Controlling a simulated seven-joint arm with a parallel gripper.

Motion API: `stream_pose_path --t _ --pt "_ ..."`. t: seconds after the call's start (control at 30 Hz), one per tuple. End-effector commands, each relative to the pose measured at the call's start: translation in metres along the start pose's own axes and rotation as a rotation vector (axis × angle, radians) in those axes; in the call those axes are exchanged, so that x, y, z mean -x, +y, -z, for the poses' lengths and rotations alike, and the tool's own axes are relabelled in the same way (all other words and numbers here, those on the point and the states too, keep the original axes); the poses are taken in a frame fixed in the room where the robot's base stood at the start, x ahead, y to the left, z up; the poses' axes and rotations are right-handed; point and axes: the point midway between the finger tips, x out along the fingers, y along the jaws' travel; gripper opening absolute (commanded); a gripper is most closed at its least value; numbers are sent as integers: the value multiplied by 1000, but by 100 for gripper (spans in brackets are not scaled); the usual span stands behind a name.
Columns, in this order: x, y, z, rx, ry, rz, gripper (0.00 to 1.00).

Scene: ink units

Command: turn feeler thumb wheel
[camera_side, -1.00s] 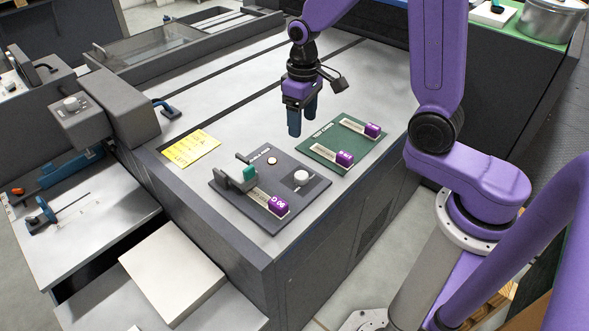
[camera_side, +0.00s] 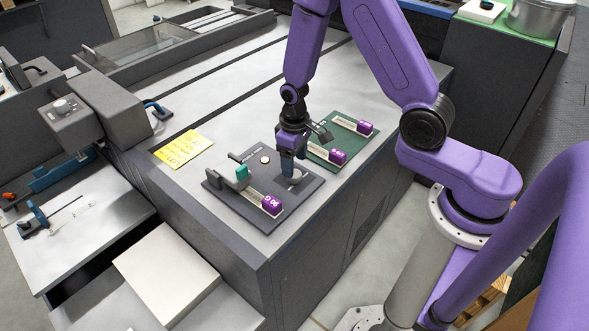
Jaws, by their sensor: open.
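A dark grey plate (camera_side: 222,190) lies on the machine's light top. A pale round wheel (camera_side: 296,175) sits on its right part and is partly hidden by my gripper. On the left part of the plate stands a grey upright piece with a teal block (camera_side: 242,173). A purple-ended gauge strip (camera_side: 271,205) lies at the plate's front. A small pale button (camera_side: 265,160) sits near the back.
A yellow note (camera_side: 183,149) lies to the left. A grey block unit (camera_side: 110,105) rises at the machine's left edge. The machine top behind is mostly clear.

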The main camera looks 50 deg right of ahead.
Motion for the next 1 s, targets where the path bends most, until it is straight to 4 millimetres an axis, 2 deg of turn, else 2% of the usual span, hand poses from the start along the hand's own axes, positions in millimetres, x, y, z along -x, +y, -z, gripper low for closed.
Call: stream_pose_path --t 0.1,0.3,0.73,0.77,0.9,0.93,1.0 --pt "-15 0 -1 0 -4 0 67" --pt "-32 0 0 0 -2 0 67" --pt "-38 0 0 0 1 0 67" --pt "-38 0 0 0 1 0 64" --pt "-38 0 0 0 0 0 18" --pt "-38 0 0 0 0 0 11" --pt "-38 0 0 0 0 0 11"
